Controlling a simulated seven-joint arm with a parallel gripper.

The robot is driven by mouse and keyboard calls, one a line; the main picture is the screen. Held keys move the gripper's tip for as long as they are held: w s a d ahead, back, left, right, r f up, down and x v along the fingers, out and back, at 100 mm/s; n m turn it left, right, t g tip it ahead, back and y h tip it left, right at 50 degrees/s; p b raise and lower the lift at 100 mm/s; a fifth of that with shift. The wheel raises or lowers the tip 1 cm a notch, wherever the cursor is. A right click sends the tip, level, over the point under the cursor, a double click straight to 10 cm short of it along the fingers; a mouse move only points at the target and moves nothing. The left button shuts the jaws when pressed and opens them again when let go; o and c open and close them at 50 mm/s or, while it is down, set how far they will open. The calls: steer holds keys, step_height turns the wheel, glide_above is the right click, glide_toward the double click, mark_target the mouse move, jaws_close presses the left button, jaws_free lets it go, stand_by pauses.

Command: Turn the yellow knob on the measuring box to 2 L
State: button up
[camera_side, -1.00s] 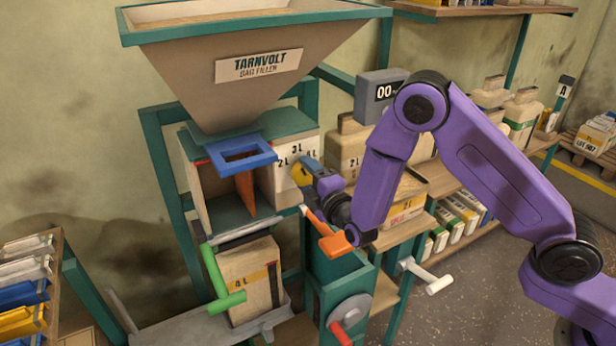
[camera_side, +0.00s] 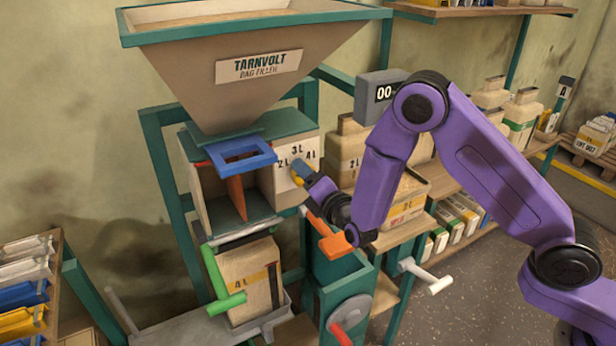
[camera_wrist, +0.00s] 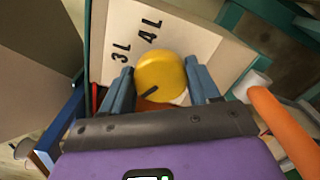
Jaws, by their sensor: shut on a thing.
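The yellow knob (camera_wrist: 160,75) sits on the pale front panel of the measuring box (camera_side: 283,200). My gripper (camera_wrist: 163,82) is shut on the knob, a blue finger on each side of it. In the side view my gripper (camera_side: 301,173) largely covers the knob, with a little yellow showing (camera_side: 297,180). A dark pointer line on the knob points to the lower left in the wrist view. There the 3 L mark (camera_wrist: 121,52) and 4 L mark (camera_wrist: 150,30) lie above the knob. The 2 L mark (camera_side: 284,163) shows only in the side view.
An orange handle (camera_side: 328,238) is close below my wrist. A blue frame (camera_side: 242,155) and a green handle (camera_side: 222,280) are to the left. The hopper (camera_side: 250,70) hangs above. A grey display box (camera_side: 378,95) stands behind my arm.

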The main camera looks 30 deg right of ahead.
steer(key=shift+f, duration=0.1)
stand_by(0.3)
steer(key=o, duration=1)
steer(key=shift+o, duration=0.2)
steer(key=s, duration=1.7)
steer(key=shift+s, duration=0.2)
